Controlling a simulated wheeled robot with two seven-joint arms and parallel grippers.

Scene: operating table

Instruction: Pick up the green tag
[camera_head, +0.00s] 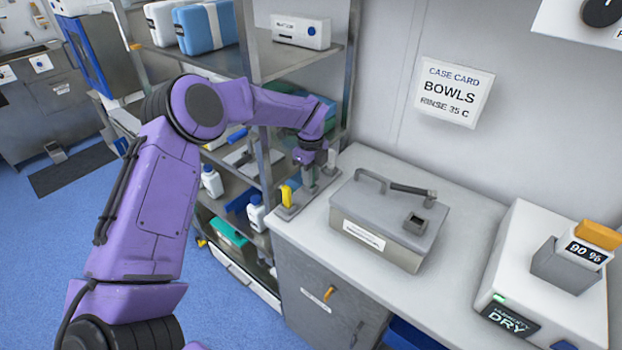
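I cannot make out a green tag in this view. A small grey holder (288,212) stands at the left end of the counter, with a yellow tag (287,195) upright at its near end. My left gripper (309,178) points down over the holder, just behind and right of the yellow tag. Its fingers are small and blend with the grey holder, so I cannot tell whether they are open or hold anything. My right gripper is not in view.
A grey metal box (388,225) with a top handle sits on the counter (455,262) right of the holder. A white dryer unit (545,260) with an orange-topped tag stands further right. A loaded shelf rack (250,50) stands left of the counter.

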